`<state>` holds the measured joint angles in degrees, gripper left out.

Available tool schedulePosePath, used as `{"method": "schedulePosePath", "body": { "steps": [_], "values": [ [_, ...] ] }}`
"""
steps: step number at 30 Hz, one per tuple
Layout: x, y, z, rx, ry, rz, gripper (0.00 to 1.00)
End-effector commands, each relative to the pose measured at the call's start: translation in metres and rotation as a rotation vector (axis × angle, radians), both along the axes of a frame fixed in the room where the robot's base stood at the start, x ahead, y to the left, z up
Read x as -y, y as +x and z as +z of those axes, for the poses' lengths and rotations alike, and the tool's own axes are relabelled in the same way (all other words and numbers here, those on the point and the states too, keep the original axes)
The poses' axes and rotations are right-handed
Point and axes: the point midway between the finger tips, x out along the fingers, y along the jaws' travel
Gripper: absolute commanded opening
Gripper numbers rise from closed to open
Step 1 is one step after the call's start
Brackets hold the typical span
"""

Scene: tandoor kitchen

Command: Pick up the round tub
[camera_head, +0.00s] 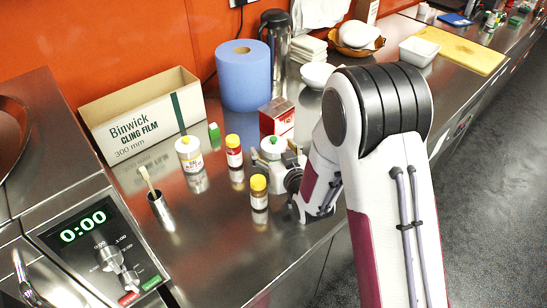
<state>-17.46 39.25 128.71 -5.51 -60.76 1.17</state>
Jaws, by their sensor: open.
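A pale round tub (272,150) with a green knob on top stands on the steel counter, right at my gripper. A second pale round tub (188,155) with a yellow top stands further left, clear of the arm. I cannot tell from the picture which one is meant. My gripper (280,164) is open. It reaches in from the right at the near right side of the green-topped tub and partly hides it. I cannot tell whether the fingers touch it or are around it.
A brown jar with a yellow cap (259,192) stands close in front of my gripper. A red jar (233,151) and a red-and-white box (277,117) are near. Behind are the cling film box (145,120) and blue roll (243,76).

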Motion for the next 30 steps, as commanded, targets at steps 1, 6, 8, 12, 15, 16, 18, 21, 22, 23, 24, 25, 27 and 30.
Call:
{"method": "schedulePosePath", "body": {
  "steps": [1, 6, 8, 12, 15, 16, 18, 21, 22, 23, 24, 25, 27, 30],
  "values": [
    [-0.0003, 0.0006, -0.0002, 0.0, 0.0, 0.0, 0.69],
    [-0.0004, 0.0006, 0.0, 0.0, 0.0, 0.0, 0.69],
    [-0.0004, 0.0006, 0.0, 0.0, 0.0, 0.0, 0.69],
    [-0.0003, 0.0006, 0.0001, 0.001, 0.0, 0.0, 0.69],
    [-0.0003, 0.0005, 0.0001, 0.001, 0.0, 0.0, 0.69],
    [-0.0003, 0.0005, 0.0001, 0.001, 0.0, 0.0, 0.61],
    [-0.0003, 0.0005, 0.0002, 0.001, 0.0, 0.0, 0.43],
    [-0.0003, 0.0005, 0.0002, 0.001, 0.0, 0.0, 0.19],
    [-0.0002, 0.0005, 0.0001, 0.001, 0.0, 0.0, 0.19],
    [-0.0004, 0.0009, 0.0012, 0.003, 0.001, 0.0, 0.19],
    [-0.0004, 0.0009, 0.0012, 0.003, 0.001, 0.0, 0.19],
    [-0.0004, 0.0009, 0.0012, 0.003, 0.001, 0.0, 0.19],
    [-0.0004, 0.0009, 0.0012, 0.003, 0.001, 0.0, 0.19],
    [-0.0004, 0.0009, 0.0014, 0.003, 0.001, 0.0, 0.19]
  ]
}}
